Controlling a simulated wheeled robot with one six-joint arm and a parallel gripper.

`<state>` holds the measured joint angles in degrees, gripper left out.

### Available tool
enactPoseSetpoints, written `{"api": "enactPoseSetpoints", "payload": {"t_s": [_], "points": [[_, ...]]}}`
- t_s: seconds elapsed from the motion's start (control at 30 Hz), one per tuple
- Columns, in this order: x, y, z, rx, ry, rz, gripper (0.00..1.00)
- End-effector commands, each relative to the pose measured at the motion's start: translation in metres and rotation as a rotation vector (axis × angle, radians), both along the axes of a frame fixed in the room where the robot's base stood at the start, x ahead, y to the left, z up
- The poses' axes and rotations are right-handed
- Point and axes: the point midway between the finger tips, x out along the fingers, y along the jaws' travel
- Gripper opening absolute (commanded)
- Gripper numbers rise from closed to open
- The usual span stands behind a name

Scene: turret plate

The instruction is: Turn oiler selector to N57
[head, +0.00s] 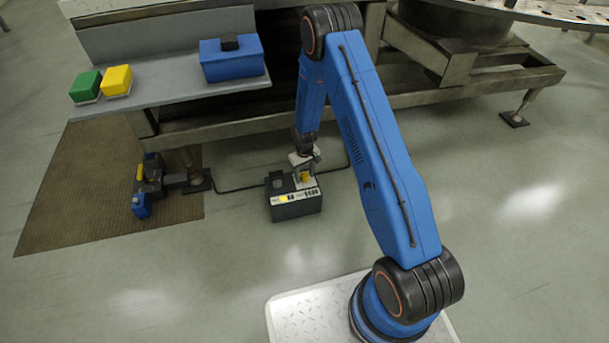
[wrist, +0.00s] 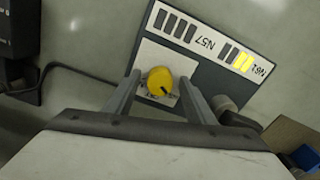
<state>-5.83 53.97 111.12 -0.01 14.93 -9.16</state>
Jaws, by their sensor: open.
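The oiler selector is a yellow round knob (wrist: 160,80) with a dark mark toward its lower right edge, on a pale plate of a dark oiler box (head: 297,210). In the wrist view the box's label strip (wrist: 215,35) reads upside down: N57, with grey bars beside it, and what looks like N61, with some bars yellow. My gripper (head: 304,162) is over the box, pointing down. In the wrist view its open fingers (wrist: 159,79) stand either side of the knob, with gaps showing; I cannot tell their exact height against it.
A dark round part (wrist: 225,103) stands on the box close to the right finger. A cable (wrist: 75,68) runs along the floor. A blue and black device (head: 148,188) lies to the left. A grey bench (head: 165,95) with a blue box (head: 232,62) stands behind.

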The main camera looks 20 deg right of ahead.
Motion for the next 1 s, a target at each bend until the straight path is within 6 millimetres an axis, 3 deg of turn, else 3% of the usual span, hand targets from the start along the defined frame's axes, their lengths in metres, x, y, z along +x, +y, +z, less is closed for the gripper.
{"api": "enactPoseSetpoints", "payload": {"t_s": [0.13, 0.3, 0.33, 0.67, 1.0], "points": [[0.0002, 0.0001, 0.0002, 0.000, 0.000, 0.000, 0.50], [0.0002, 0.0001, 0.0004, 0.000, 0.000, 0.000, 0.11], [0.0002, 0.0001, 0.0004, 0.000, 0.000, 0.000, 0.08], [0.0003, 0.0000, 0.0005, 0.000, -0.001, -0.035, 0.08], [0.0003, 0.0001, 0.0006, 0.000, 0.000, -0.252, 0.08]]}}
